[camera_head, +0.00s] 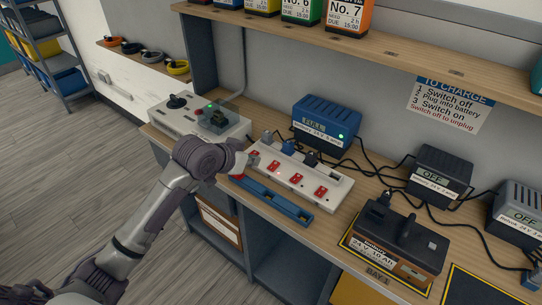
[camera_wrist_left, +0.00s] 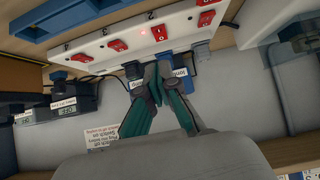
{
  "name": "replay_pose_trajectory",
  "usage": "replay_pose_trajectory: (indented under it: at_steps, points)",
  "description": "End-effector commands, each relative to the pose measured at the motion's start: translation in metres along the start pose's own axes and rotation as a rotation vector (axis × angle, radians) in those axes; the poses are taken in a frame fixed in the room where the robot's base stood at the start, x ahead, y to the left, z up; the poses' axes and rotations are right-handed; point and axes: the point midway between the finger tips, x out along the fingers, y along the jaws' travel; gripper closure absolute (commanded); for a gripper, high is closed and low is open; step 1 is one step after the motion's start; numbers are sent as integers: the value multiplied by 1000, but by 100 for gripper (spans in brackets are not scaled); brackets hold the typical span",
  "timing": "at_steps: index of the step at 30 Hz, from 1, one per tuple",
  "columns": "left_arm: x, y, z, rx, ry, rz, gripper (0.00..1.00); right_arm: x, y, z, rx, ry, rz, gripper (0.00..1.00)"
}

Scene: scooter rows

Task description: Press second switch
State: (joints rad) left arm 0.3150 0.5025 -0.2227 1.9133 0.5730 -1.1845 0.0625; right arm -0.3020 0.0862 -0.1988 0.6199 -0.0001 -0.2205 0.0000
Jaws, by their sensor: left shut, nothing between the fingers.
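A white power strip (camera_head: 312,181) with a row of red switches lies on the bench. The second switch from the left (camera_head: 274,166) shows as a red rocker. In the left wrist view the strip is turned around, and the second switch from the right (camera_wrist_left: 160,33) has a small red glow beside it. My left gripper (camera_wrist_left: 158,68) is shut and empty, with its green fingertips together near the plugs, below the switches in that view. In the head view my wrist hides most of the gripper. My right gripper is not in view.
A blue tray (camera_head: 270,200) runs along the strip's front. Plugs and black cables rise behind the strip. A blue charger marked FULL (camera_head: 327,118), a charger marked OFF (camera_head: 440,172) and a battery (camera_head: 398,240) stand on the bench. A grey control box (camera_head: 180,117) is at the left.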

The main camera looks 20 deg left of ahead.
Motion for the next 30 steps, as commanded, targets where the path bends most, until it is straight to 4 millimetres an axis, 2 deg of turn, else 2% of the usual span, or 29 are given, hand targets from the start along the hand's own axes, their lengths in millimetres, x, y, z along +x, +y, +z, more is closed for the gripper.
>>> replay_pose_trajectory:
  at_steps: [1,4,17,23,30]
  points:
    - [-4,-2,-11,7,15,1,100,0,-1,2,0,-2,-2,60]
    - [-9,-4,-22,11,29,5,100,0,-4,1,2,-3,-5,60]
    - [-4,-4,-24,10,31,7,100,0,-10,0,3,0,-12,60]
    - [25,-4,-25,7,30,8,100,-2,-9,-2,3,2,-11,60]
    - [78,-3,-26,8,30,8,100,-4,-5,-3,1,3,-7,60]
